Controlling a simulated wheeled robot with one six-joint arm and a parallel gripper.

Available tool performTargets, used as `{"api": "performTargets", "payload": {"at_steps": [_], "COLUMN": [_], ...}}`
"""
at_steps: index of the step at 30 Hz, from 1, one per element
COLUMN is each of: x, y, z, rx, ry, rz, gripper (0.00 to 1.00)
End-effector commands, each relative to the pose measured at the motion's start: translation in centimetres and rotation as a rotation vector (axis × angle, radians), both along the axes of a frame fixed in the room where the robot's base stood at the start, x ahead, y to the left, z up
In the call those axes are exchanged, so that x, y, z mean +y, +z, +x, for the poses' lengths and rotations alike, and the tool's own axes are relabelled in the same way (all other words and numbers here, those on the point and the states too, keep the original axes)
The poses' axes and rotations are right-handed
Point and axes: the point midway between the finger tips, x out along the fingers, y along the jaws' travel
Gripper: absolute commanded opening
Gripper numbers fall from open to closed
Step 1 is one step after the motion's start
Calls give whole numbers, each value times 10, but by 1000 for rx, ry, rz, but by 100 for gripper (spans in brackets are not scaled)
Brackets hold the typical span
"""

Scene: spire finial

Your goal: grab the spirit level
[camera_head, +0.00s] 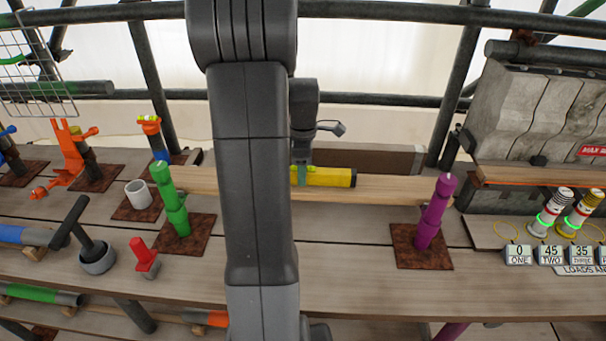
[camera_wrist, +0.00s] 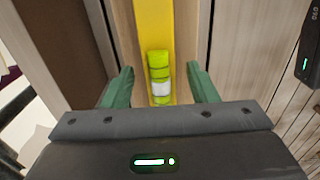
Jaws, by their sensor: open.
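The yellow spirit level (camera_head: 325,176) lies on a light wooden plank at the back of the bench, its dark end to the right; my arm hides its left part in the head view. In the wrist view the level (camera_wrist: 153,30) runs up the picture, with its green vial (camera_wrist: 160,78) in the middle. My gripper (camera_wrist: 158,80) is open, with one green finger on each side of the level and gaps between fingers and level. In the head view my gripper (camera_head: 302,174) is over the level's visible left portion.
The plank (camera_head: 385,188) lies along the bench's back. A green post (camera_head: 172,200) stands left and a purple post (camera_head: 436,212) right, on rusty plates. Counter blocks (camera_head: 550,254) sit at far right. The bench front (camera_head: 380,270) between is clear.

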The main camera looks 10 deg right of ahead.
Motion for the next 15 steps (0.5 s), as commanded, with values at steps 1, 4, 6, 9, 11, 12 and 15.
{"api": "performTargets", "payload": {"at_steps": [1,4,6,9,11,12,15], "x": [0,0,0,0,0,0,0], "y": [-5,-9,-9,-9,-9,-9,-9], "z": [0,0,0,0,0,0,0], "rx": [2,0,-1,-1,-1,-1,-1], "ry": [0,0,0,-1,-1,-1,-1], "rz": [1,0,0,0,0,0,0], "gripper": [53,53,53,53,43,35,15]}}
